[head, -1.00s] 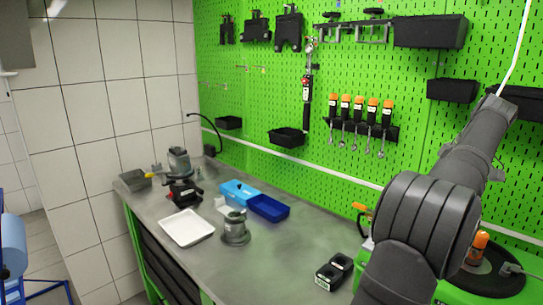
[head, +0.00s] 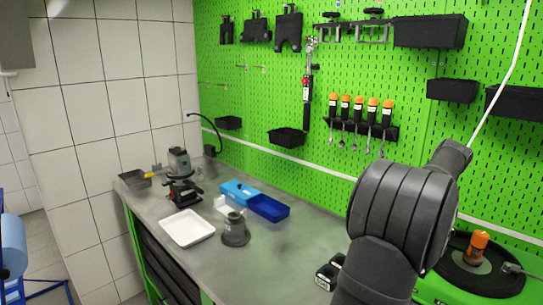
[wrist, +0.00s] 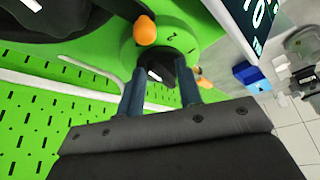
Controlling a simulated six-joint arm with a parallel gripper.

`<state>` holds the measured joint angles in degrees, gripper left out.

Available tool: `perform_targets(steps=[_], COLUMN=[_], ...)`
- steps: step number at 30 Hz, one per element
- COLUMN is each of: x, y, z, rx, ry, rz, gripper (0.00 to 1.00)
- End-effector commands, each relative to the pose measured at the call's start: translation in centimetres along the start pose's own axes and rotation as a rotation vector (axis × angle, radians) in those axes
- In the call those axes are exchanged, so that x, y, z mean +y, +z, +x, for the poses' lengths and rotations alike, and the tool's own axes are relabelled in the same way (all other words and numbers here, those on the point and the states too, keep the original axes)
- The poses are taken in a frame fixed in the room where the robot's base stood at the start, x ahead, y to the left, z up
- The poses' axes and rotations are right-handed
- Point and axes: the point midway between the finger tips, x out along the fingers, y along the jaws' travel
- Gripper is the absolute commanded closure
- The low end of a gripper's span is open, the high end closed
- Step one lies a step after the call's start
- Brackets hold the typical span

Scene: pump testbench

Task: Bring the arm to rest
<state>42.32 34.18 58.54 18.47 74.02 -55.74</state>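My arm fills the right of the head view, bent in front of the pegboard (head: 270,90). My gripper is not visible in the head view. In the wrist view my gripper (wrist: 161,85) has its two fingers apart, with no object clearly held between them. A dark shape shows behind the gap. The green round station (wrist: 185,30) with an orange-topped part (wrist: 145,30) lies beyond the fingers. In the head view the same orange-topped part (head: 478,246) stands on the dark disc of the station (head: 455,285), just right of my arm.
The grey workbench (head: 285,250) holds a white tray (head: 187,228), blue bins (head: 268,207), a grey pump part (head: 235,232) and a fixture (head: 182,180). A black block (head: 328,272) is partly behind my arm. Orange-handled tools (head: 360,110) and black bins (head: 452,90) hang on the pegboard.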

Motion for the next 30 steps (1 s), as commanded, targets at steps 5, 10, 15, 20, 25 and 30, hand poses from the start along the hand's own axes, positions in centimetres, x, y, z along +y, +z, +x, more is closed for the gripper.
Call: perform_targets(steps=[5,10,15,20,25,30], x=[-0.35,-0.52,-0.59,-0.58,-0.57,-0.57], y=[0.0,-0.06,-0.06,-0.06,-0.06,-0.07], z=[-0.03,0.0,0.0,0.0,-0.01,-0.02], rx=[0.0,0.0,0.0,0.0,0.0,0.0], ry=[0.046,0.074,0.085,0.087,0.087,0.087], rz=[0.109,0.177,0.206,0.21,0.209,0.209], gripper=[0.67,0.67,0.67,0.67,0.53,0.25])
